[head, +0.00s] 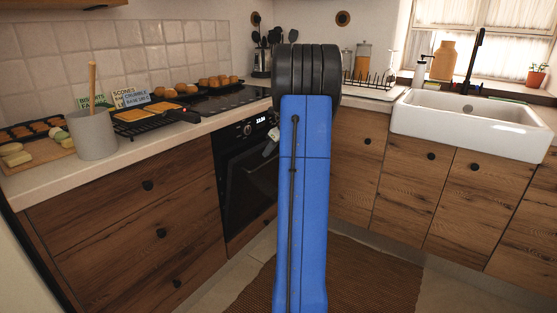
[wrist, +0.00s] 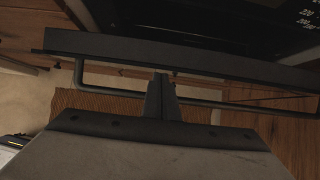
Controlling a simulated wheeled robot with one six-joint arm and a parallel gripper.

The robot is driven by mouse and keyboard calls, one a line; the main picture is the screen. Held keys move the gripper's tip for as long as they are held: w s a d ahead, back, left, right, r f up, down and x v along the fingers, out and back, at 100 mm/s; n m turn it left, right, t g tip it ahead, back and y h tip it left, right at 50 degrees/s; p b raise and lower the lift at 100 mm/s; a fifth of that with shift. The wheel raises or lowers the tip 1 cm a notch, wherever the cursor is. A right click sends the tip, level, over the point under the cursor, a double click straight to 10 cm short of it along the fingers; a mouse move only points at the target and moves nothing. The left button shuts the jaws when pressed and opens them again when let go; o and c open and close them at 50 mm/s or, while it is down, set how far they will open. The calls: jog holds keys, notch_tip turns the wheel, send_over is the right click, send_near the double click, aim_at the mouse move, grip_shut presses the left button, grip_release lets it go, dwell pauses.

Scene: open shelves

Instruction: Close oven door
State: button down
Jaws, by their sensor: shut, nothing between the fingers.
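The black oven (head: 240,185) is built into the wooden cabinets left of centre in the head view, with a lit clock on its panel. My blue arm covers its right side, so how far the door stands open cannot be told there. In the wrist view a long dark edge, seemingly the door's (wrist: 200,50), runs across the upper part, with a thin bar handle (wrist: 110,91) beside it. My gripper (wrist: 161,80) is shut and empty, its fingertips close to the handle and edge; contact cannot be told. In the head view my gripper is mostly hidden behind my arm.
A white sink (head: 470,122) is at right. A brown rug (head: 375,275) lies on the floor.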

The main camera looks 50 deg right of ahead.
aim_at(258, 145)
jog(key=w, duration=0.2)
jog(key=w+r, duration=0.1)
jog(key=w, duration=0.2)
jog(key=shift+w+a+r, duration=0.1)
jog(key=shift+w+a, duration=0.1)
jog(key=shift+w, duration=0.1)
jog(key=shift+s, duration=0.1)
